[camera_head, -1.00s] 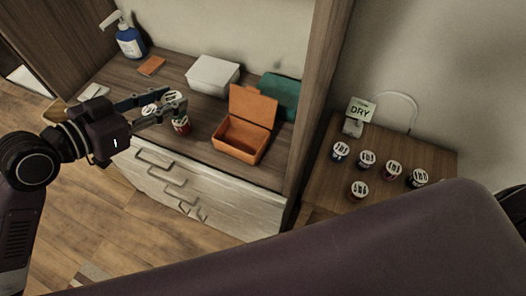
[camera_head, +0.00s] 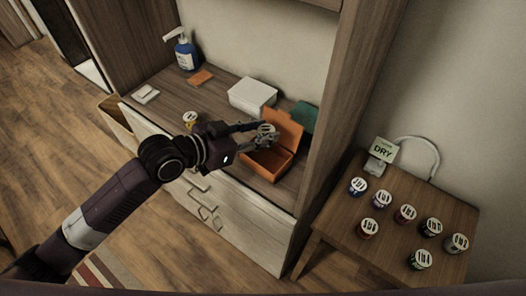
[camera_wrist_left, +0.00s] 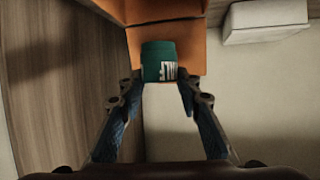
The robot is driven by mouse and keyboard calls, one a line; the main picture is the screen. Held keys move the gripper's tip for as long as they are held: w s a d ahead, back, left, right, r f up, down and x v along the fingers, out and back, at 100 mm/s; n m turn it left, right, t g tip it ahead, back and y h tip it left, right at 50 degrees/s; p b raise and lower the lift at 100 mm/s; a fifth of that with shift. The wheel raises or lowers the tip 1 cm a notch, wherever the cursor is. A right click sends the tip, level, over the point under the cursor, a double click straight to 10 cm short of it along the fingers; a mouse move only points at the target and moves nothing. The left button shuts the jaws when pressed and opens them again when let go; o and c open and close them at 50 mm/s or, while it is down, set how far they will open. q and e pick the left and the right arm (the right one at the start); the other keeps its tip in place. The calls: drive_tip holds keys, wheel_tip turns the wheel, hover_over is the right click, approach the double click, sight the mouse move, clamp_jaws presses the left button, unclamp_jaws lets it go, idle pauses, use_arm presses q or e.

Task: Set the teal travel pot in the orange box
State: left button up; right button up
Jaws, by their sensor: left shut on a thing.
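The teal travel pot (camera_wrist_left: 160,62) has a teal body with white lettering in the left wrist view. Its pale, dark-marked lid (camera_head: 266,129) shows in the head view. My left gripper (camera_head: 272,138) is shut on it; the fingers (camera_wrist_left: 160,84) flank the pot in the wrist view. The orange box (camera_head: 268,166) stands on the wooden counter with its lid (camera_head: 286,128) raised at the back. The pot is held at the box's rear left, in front of the lid; its exact height above the box is unclear. My right gripper is out of view.
Another pot (camera_head: 191,119) stands on the counter behind my left arm. A white box (camera_head: 252,95) and a teal item (camera_head: 304,117) are behind. A side table (camera_head: 395,235) holds several lidded pots and a DRY sign (camera_head: 383,149). An upright panel stands right of the box.

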use_arm(q)
wheel_tip(320, 180, down, 5)
drive_tip(key=shift+f, duration=0.1)
wheel_tip(320, 180, down, 4)
drive_tip(key=shift+f+p, duration=0.1)
drive_tip(key=shift+p, duration=0.2)
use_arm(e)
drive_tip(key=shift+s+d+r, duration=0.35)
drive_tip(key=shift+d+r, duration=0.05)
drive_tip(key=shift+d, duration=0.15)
use_arm(q)
drive_tip(key=shift+f+b, duration=0.35)
drive_tip(key=shift+b, duration=0.05)
drive_tip(key=o, duration=0.9)
drive_tip(key=shift+s, duration=0.1)
drive_tip(key=shift+o, duration=0.2)
drive_tip(key=shift+f, duration=0.1)
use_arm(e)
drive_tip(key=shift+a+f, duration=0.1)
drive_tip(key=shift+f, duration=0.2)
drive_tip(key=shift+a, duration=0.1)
